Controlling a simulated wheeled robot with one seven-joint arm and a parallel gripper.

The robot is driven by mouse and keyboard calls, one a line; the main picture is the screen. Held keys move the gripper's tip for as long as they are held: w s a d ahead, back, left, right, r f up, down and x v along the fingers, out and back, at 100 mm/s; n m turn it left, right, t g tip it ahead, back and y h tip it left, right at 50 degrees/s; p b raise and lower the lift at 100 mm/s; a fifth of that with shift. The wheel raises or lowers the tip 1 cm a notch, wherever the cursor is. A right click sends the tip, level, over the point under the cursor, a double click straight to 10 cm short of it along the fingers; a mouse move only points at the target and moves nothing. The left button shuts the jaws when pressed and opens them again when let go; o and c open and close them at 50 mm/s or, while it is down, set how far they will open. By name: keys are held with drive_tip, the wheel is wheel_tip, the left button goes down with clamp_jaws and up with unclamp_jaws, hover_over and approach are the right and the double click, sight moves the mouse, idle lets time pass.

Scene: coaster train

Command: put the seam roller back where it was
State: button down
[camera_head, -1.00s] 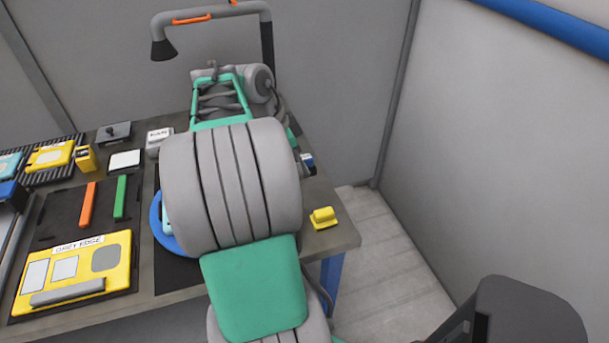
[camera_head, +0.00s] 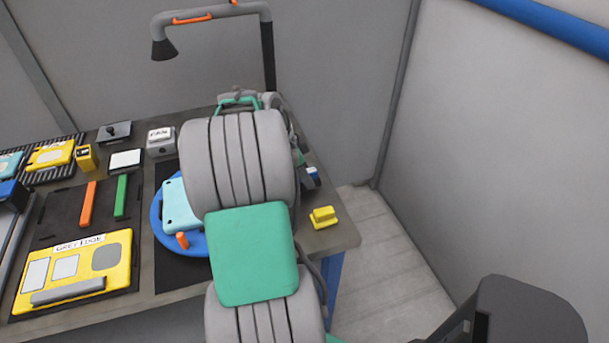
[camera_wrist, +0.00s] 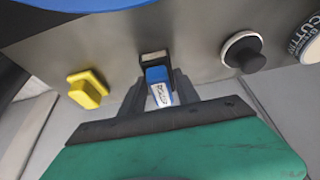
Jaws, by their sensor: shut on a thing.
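My gripper (camera_wrist: 160,88) is shut on a small blue-and-white piece with a label too small to read, which I take to be the seam roller (camera_wrist: 158,82). Its blue end points away from my gripper. In the head view the seam roller (camera_head: 314,176) shows just right of my arm, by the table's right edge, and my arm hides most of my gripper. In the wrist view a small dark block with a pale face (camera_wrist: 154,58) lies right beyond the blue end. I cannot tell if they touch.
A yellow block (camera_head: 323,216) sits near the table's right corner; it also shows in the wrist view (camera_wrist: 88,88). A round black-and-white knob (camera_wrist: 243,52) and a labelled can (camera_wrist: 306,38) stand to the right there.

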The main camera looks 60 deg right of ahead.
drive_tip(key=shift+s+a+f, duration=0.1)
drive_tip(key=shift+f, duration=0.45)
drive_tip(key=c, duration=1.3)
unclamp_jaws()
drive_tip(key=shift+o, duration=1.3)
drive_tip(key=shift+f, duration=0.1)
drive_tip(key=shift+o, duration=0.8)
drive_tip(key=shift+r, duration=0.25)
